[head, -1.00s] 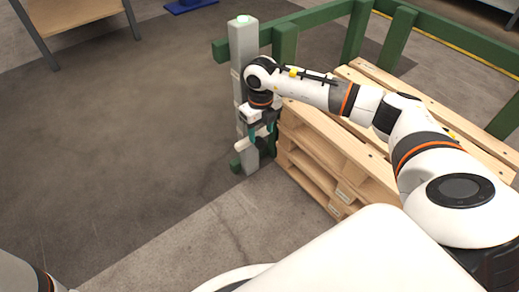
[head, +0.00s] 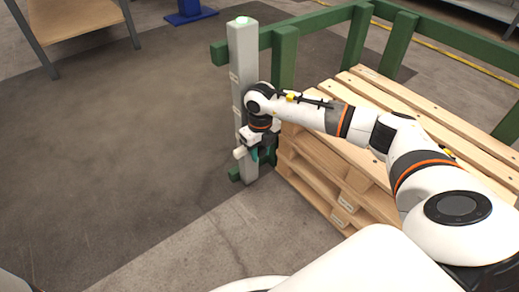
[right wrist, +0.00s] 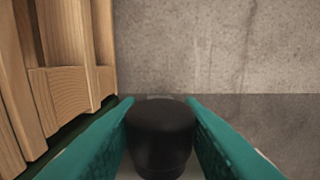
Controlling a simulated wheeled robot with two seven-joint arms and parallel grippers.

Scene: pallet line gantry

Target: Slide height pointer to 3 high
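A grey upright post (head: 243,75) with a pale green cap stands at the corner of the green rail frame. Small pale labels sit along its face. A white block, the height pointer (head: 240,153), shows low on the post, partly hidden by my right gripper (head: 262,155). In the right wrist view a round black knob (right wrist: 160,135) sits between the teal fingers of my right gripper (right wrist: 160,108). Both fingers appear to touch its sides. The pointer's exact mark cannot be read. My left gripper is not in view.
A stack of wooden pallets (head: 330,176) stands just right of the post, close to my right arm. Green rails (head: 355,35) run behind it. A table (head: 85,15) stands at the far left. The floor left of the post is clear.

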